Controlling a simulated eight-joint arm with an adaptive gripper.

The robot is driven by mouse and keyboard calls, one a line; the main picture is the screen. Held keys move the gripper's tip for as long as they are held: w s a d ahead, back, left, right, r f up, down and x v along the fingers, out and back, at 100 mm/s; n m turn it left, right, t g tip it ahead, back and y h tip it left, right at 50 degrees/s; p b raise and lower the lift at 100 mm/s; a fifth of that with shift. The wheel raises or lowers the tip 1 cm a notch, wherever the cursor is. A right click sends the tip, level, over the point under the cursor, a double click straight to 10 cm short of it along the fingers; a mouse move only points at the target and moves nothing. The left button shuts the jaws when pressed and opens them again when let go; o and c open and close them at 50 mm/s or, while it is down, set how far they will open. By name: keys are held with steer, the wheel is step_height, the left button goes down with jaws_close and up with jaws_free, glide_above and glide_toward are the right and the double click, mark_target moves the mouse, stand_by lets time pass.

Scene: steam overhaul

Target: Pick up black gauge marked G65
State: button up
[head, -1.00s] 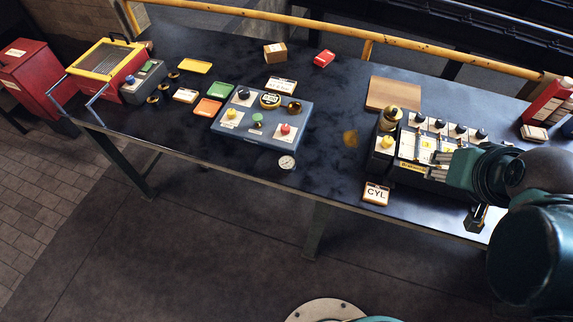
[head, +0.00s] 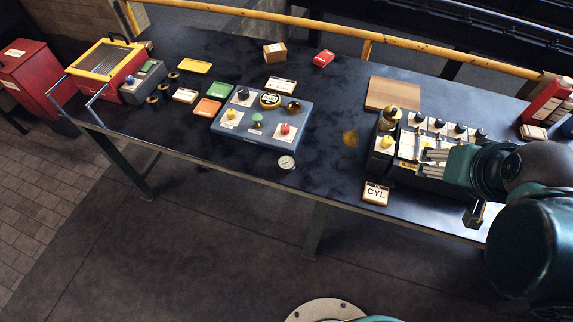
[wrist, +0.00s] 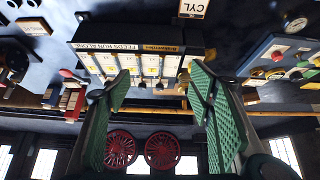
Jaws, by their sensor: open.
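A small round gauge with a white dial (head: 287,162) lies by the front edge of the bench, below the blue-grey panel. A round dial also shows at the upper right of the wrist view (wrist: 295,24). The marking G65 is not legible on it, and I cannot tell whether it is the named gauge. My gripper (head: 428,155) is at the right, over the black rack box, well to the right of the dial. In the wrist view my gripper (wrist: 162,82) has its green pads wide apart with nothing between them.
The black rack box (wrist: 90,45) stands under my gripper. A CYL card (head: 376,193) lies at the bench front. The blue-grey panel (head: 235,135) with knobs stands mid-bench. A yellow rail (head: 450,57) runs behind. Bench between panel and rack box is mostly clear.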

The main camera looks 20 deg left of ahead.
steer(key=w+a+f+n+g, duration=0.2)
steer(key=w+a+n, duration=0.3)
steer(key=a, duration=0.4)
steer(key=n+g+p, duration=0.3)
steer(key=n+g, duration=0.2)
steer(key=n, duration=0.7)
glide_above(285, 162)
steer(key=f, duration=1)
steer(key=d+f, duration=0.1)
steer(key=f, duration=0.5)
steer(key=shift+w, duration=0.3)
steer(key=shift+s+a+f+n, duration=0.2)
steer(key=shift+a+f+n, duration=0.1)
steer(key=shift+a+f, duration=0.2)
steer(key=shift+f, duration=1.25)
steer(key=shift+f, duration=0.1)
